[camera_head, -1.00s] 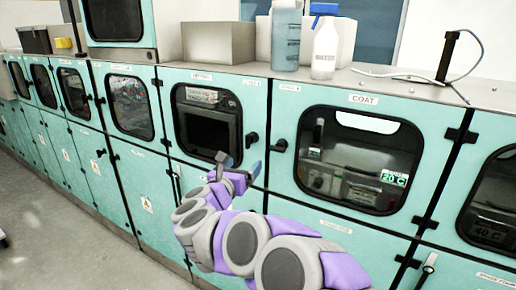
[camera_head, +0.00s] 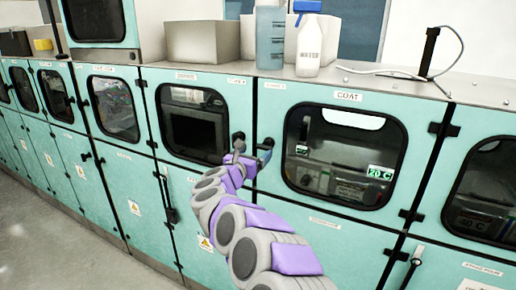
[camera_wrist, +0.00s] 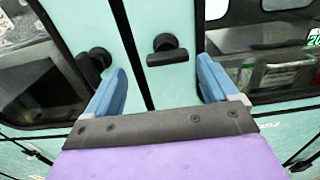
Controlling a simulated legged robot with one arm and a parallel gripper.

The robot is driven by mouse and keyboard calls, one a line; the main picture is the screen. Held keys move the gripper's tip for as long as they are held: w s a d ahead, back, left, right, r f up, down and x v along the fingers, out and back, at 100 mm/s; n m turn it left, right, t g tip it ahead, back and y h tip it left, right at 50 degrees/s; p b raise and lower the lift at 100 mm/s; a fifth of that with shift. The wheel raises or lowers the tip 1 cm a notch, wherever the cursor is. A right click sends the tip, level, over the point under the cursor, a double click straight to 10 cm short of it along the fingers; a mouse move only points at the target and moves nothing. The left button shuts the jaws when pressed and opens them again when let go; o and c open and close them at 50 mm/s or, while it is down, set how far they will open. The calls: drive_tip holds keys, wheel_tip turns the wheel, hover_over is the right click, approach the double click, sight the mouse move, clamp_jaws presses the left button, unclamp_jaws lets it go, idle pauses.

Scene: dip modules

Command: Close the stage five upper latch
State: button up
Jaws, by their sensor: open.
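A row of teal cabinet doors with dark windows fills the head view. Two black latches sit either side of a seam: the left latch (camera_head: 239,136) on the door with the dark screen, and the right latch (camera_head: 268,142) on the COAT door (camera_head: 262,97). I cannot read a stage number. My gripper (camera_head: 252,157) is open and empty, just below these latches. In the wrist view, the right latch (camera_wrist: 166,52) has a sideways handle and lies ahead between the blue fingers.
Bottles (camera_head: 309,46) and a grey box (camera_head: 190,42) stand on the counter top. A thin black stand (camera_head: 430,50) with a white cable is at the right. Black hinges (camera_head: 443,130) project at the COAT door's right edge. Floor at the left is clear.

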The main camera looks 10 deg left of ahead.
sight(261, 148)
drive_tip(key=w+d, duration=0.1)
drive_tip(key=d, duration=0.1)
drive_tip(key=w+d, duration=0.1)
drive_tip(key=w, duration=0.1)
drive_tip(key=shift+d+r, duration=0.2)
drive_tip(key=shift+d, duration=0.2)
drive_tip(key=shift+w, duration=0.4)
drive_tip(key=shift+w+a+f, duration=0.15)
drive_tip(key=shift+w+a, duration=0.25)
drive_tip(key=shift+a, duration=0.2)
drive_tip(key=shift+w+a+f, duration=0.15)
drive_tip(key=shift+w+a, duration=0.25)
drive_tip(key=shift+a, duration=0.2)
drive_tip(key=shift+d+r, duration=0.2)
drive_tip(key=shift+d, duration=1.05)
drive_tip(key=shift+c, duration=0.6)
drive_tip(key=shift+a, duration=0.8)
drive_tip(key=c, duration=0.6)
drive_tip(key=shift+d, duration=0.3)
drive_tip(key=shift+c, duration=1.2)
